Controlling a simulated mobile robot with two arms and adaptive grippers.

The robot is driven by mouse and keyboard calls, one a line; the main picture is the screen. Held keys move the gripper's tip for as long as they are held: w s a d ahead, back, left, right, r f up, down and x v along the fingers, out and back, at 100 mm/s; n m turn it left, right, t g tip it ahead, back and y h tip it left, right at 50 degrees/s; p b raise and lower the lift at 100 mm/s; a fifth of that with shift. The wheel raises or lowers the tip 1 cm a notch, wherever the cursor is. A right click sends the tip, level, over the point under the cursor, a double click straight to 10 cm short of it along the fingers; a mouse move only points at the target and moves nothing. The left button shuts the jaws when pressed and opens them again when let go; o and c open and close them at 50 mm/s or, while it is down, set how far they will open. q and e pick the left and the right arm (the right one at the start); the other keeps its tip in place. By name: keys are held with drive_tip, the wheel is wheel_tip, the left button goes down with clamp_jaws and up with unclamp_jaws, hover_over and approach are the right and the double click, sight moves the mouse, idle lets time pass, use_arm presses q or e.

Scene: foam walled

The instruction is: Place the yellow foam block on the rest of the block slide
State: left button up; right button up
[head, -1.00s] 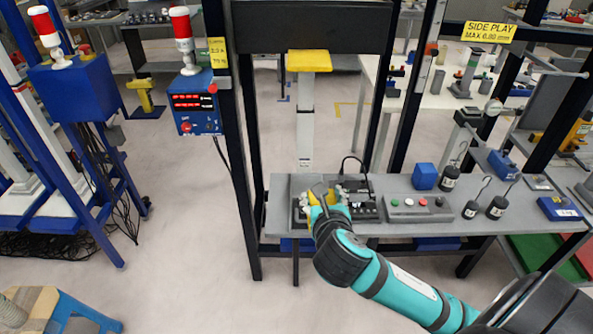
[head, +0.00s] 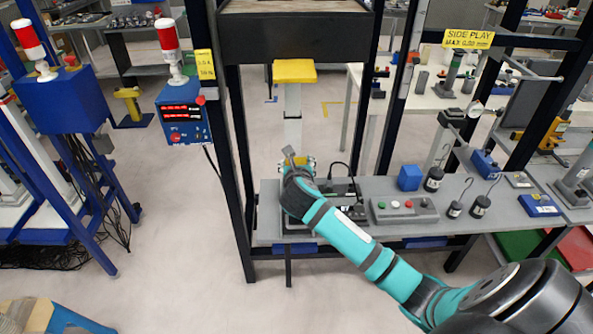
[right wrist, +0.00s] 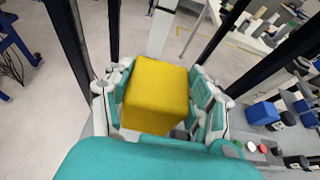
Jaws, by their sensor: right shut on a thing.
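My right gripper (head: 298,164) is shut on the yellow foam block (right wrist: 156,94). In the right wrist view the block sits between the two fingers of the gripper (right wrist: 162,90), with its top and a side face showing. In the head view only small yellow parts of the block show, the rest being hidden by my wrist. The gripper appears over the back left of the grey bench, in front of a white column (head: 292,103) with a flat yellow top (head: 294,71). I cannot tell for sure which part is the rest of the block slide. My left gripper is not in view.
Black frame posts (head: 236,140) stand left of the gripper. The grey bench (head: 370,228) carries a button box (head: 404,209), a blue block (head: 409,178) and several black hooked weights (head: 433,180). A blue control box (head: 184,116) is mounted left of the frame.

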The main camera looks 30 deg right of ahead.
drive_tip(key=shift+s+f, duration=0.1)
drive_tip(key=shift+f, duration=1.2)
drive_tip(key=o, duration=1.2)
drive_tip(key=shift+f, duration=0.1)
drive_tip(key=shift+c, duration=0.2)
drive_tip(key=v, duration=1.2)
drive_tip(key=shift+r+b, duration=0.25)
drive_tip(key=shift+b, duration=0.05)
